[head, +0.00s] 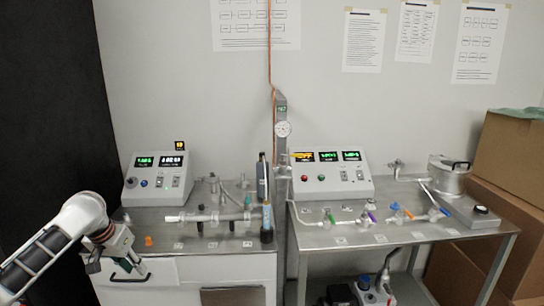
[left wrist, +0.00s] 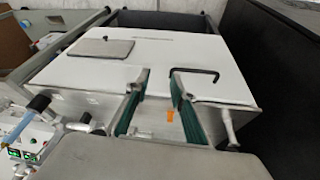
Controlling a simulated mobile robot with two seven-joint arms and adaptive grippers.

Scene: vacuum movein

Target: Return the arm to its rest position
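My left arm (head: 75,225), white with dark trim, comes in from the left in the head view. My left gripper (head: 118,270) hangs in front of the left bench's front edge, near the white cabinet front. In the left wrist view its two green-padded fingers (left wrist: 160,100) stand apart with nothing between them. The cabinet's black handle (left wrist: 203,74) shows beyond the fingertips; whether they touch it cannot be told, but they look apart. My right arm and gripper are not in view.
The left metal bench (head: 195,242) carries a control box (head: 158,178), glass tubing (head: 205,216) and an orange cap (head: 148,240). The right bench (head: 350,238) holds another control box (head: 330,175) and coloured valves. Cardboard boxes (head: 510,160) stand right; a dark panel (head: 50,110) stands left.

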